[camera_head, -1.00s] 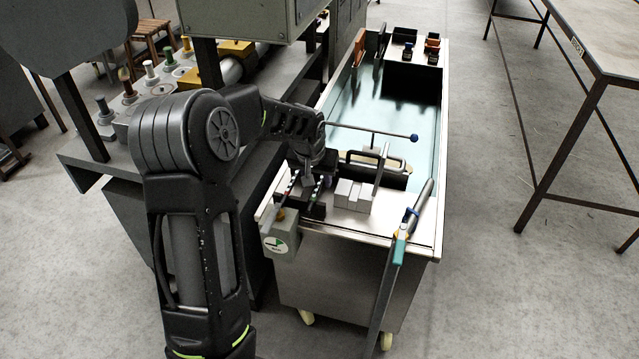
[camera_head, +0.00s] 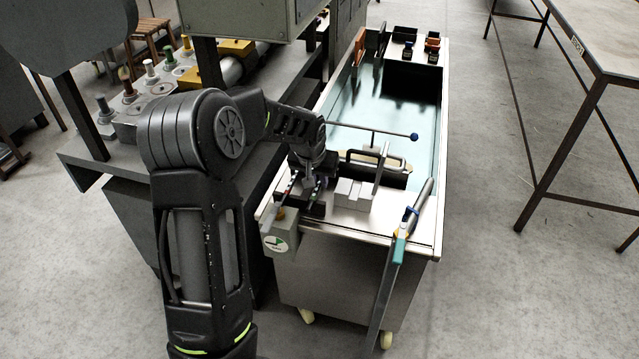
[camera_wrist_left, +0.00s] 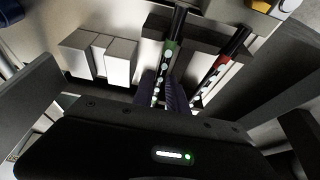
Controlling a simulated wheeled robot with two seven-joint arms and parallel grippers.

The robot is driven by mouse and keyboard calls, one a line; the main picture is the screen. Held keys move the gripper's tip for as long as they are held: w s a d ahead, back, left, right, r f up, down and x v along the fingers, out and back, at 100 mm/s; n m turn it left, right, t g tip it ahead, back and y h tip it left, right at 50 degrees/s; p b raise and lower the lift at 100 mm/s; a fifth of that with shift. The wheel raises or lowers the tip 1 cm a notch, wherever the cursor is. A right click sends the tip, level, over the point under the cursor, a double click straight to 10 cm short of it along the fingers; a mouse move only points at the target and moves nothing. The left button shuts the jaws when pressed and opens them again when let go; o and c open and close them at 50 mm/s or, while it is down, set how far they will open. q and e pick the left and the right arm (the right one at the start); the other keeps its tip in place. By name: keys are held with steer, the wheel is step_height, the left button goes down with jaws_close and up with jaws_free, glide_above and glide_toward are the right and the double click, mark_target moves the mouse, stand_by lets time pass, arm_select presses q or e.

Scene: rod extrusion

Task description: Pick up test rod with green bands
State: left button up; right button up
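The test rod with green bands (camera_wrist_left: 168,58) stands tilted in the left wrist view, with a dark top and a pale dotted shaft. A similar rod with a red band (camera_wrist_left: 222,62) is to its right. My left gripper (camera_wrist_left: 165,95) has its dark ribbed fingertips on either side of the green-banded rod's lower part, very close to it; I cannot tell whether they touch it. In the head view my left gripper (camera_head: 306,182) is down at the rods by the near left corner of the tank cart, hiding much of them. My right gripper is not in view.
A pale stepped block (camera_head: 352,194) stands right of the gripper. A steel water tank (camera_head: 440,170) extends behind, with a blue-tipped bar (camera_head: 414,137) across it. A green-and-blue handled tool (camera_head: 399,248) hangs at the front right. A grey box with a dial (camera_head: 279,240) is at the front left.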

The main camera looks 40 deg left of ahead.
mark_target(318, 185)
arm_select(q)
jaws_close()
stand_by(0.3)
step_height(318, 185, up, 10)
stand_by(0.5)
steer(key=shift+r, duration=0.1)
stand_by(0.4)
